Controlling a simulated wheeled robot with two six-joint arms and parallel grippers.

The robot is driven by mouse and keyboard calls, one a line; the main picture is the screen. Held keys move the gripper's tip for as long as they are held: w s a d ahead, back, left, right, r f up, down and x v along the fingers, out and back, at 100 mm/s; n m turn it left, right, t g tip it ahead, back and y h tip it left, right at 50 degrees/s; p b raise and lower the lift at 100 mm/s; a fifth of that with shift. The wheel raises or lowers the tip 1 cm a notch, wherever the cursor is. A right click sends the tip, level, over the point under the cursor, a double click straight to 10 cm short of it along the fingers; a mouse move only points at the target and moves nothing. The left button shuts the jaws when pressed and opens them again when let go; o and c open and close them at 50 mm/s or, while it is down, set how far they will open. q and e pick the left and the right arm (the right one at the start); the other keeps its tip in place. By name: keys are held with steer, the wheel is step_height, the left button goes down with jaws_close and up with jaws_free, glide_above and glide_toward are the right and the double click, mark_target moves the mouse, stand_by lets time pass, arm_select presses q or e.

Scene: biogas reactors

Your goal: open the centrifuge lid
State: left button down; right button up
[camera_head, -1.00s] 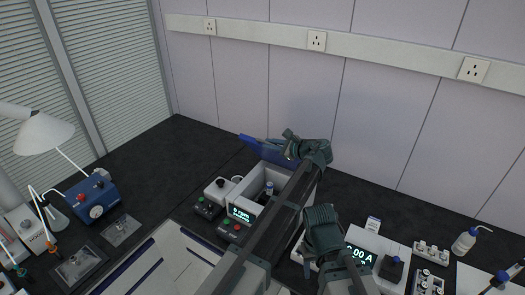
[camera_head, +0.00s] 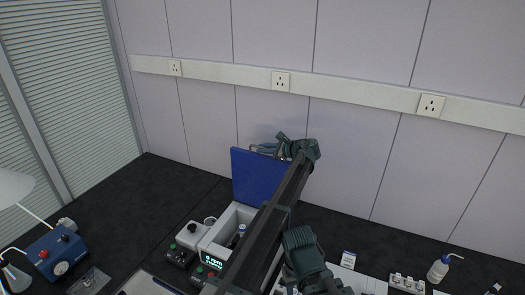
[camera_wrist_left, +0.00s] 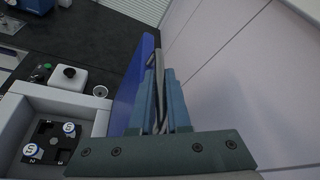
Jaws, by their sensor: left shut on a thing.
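The centrifuge (camera_head: 216,240) is a white box on the black bench with a display that reads 0 rpm. Its blue lid (camera_head: 256,178) stands about upright at the back edge, and the chamber is uncovered. My left gripper (camera_head: 268,148) is at the lid's top edge, shut on it. In the left wrist view the fingers (camera_wrist_left: 160,85) are close together beside the blue lid (camera_wrist_left: 130,88); the exact grip is partly hidden. That view also shows the dark rotor (camera_wrist_left: 45,145) with capped tubes inside. My right gripper is out of view.
A white device with a black knob (camera_head: 192,233) stands left of the centrifuge. A blue device (camera_head: 55,252) and a lamp are further left. Vials in a rack (camera_head: 407,283) and a wash bottle (camera_head: 438,268) are at right. The wall is close behind the lid.

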arm_select(q)
steer(key=shift+w+d, duration=0.15)
steer(key=shift+w, duration=0.15)
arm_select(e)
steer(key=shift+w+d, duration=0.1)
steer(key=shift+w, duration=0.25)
arm_select(q)
steer(key=c, duration=0.9)
jaws_free()
steer(key=shift+d, duration=0.1)
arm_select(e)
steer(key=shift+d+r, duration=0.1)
